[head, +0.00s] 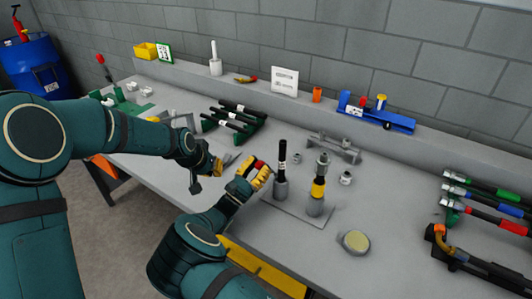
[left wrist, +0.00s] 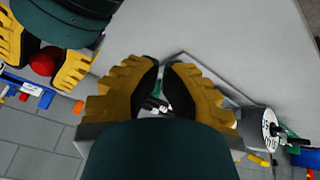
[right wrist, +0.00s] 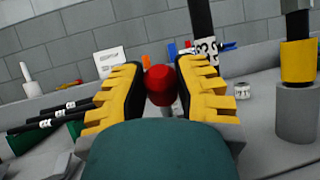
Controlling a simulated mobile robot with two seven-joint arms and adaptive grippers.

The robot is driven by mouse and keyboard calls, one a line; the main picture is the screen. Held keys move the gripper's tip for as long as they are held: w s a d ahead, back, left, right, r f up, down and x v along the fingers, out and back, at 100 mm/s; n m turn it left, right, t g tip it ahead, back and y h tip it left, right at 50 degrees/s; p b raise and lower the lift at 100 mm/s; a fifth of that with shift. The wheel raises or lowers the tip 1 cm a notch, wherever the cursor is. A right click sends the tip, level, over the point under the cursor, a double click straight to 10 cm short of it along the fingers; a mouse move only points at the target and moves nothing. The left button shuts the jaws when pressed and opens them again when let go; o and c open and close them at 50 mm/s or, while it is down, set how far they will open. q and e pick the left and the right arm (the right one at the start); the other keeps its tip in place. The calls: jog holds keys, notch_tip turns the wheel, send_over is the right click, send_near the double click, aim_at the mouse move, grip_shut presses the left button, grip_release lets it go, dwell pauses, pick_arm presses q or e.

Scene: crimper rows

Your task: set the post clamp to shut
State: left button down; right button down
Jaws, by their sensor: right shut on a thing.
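A grey plate (head: 290,208) on the bench bears two upright posts in grey round bases. One is a black post (head: 282,161) with a white label; the other (head: 319,187) has a yellow band and a metal top. My right gripper (head: 261,168) is just left of the black post, its fingers shut on a red ball knob (right wrist: 159,86). Whether the knob joins the post is hidden, so the clamp's setting cannot be told. My left gripper (head: 221,166) is left of the right one; in the left wrist view (left wrist: 164,64) its fingertips nearly meet, with nothing seen between them.
A green rack (head: 240,130) with black-handled tools lies behind my grippers. A grey bracket (head: 334,148) stands behind the posts, a round yellowish-topped disc (head: 355,242) in front. A rack of coloured-handled tools (head: 487,201) is at right.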

jog(key=shift+f, duration=0.1)
pick_arm(q)
jog(key=w+d+r+m, duration=0.2)
jog(key=d+r+m, duration=0.2)
jog(key=d+r, duration=1)
jog(key=shift+g+h, duration=0.3)
jog(key=x, duration=0.3)
jog(key=s+x, duration=0.1)
jog(key=x, duration=0.2)
jog(key=f+x, duration=0.1)
jog(key=x, duration=0.3)
jog(key=shift+s+a, duration=0.25)
jog(key=shift+a, duration=0.1)
jog(key=shift+s+a+f, duration=0.15)
jog(key=shift+s+f, duration=0.2)
jog(key=shift+f, duration=0.1)
jog(key=shift+s+f, duration=0.1)
